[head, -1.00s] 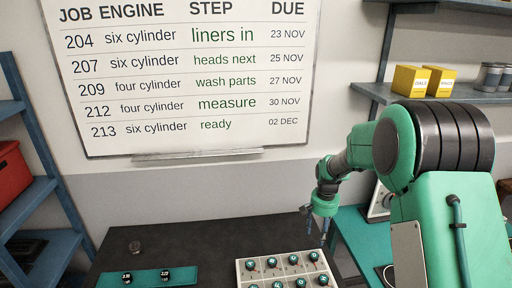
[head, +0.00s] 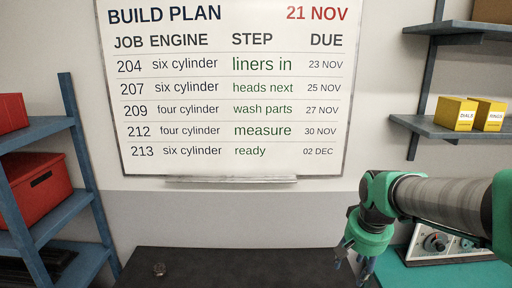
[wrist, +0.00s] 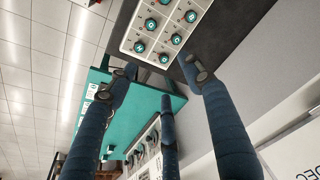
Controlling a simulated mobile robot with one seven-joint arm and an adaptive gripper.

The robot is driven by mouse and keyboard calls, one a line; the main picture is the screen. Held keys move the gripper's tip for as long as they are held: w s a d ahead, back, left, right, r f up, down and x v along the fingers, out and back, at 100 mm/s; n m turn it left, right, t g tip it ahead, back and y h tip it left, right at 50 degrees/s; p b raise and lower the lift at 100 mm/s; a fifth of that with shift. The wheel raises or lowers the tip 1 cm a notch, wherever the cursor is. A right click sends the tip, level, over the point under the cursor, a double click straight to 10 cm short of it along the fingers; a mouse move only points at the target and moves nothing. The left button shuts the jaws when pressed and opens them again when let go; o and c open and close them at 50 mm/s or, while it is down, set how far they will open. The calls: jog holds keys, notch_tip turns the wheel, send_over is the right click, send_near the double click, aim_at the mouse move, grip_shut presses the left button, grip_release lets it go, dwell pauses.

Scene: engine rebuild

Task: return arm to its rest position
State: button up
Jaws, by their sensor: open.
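My gripper (head: 354,264) is at the lower right of the head view, hanging from my green and grey arm in front of the wall. Its fingertips are cut by the bottom edge of that view. In the wrist view my gripper's blue fingers (wrist: 155,88) are spread apart with nothing between them.
A device with a dial (head: 437,243) stands on the teal surface at right. Blue shelves (head: 45,133) with red bins (head: 36,188) stand left; yellow boxes (head: 455,113) sit on the right shelf.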

jog(key=s+a+r+n+t+b, duration=0.1)
jog(key=s+a, duration=0.1)
jog(key=s, duration=0.8)
jog(key=s+a+r+n+t+b, duration=0.1)
jog(key=s+a+r+n, duration=0.1)
jog(key=s, duration=0.9)
jog(key=shift+a+t+b, duration=0.35)
jog(key=shift+a+t, duration=0.05)
jog(key=shift+a, duration=0.25)
dwell(1.9)
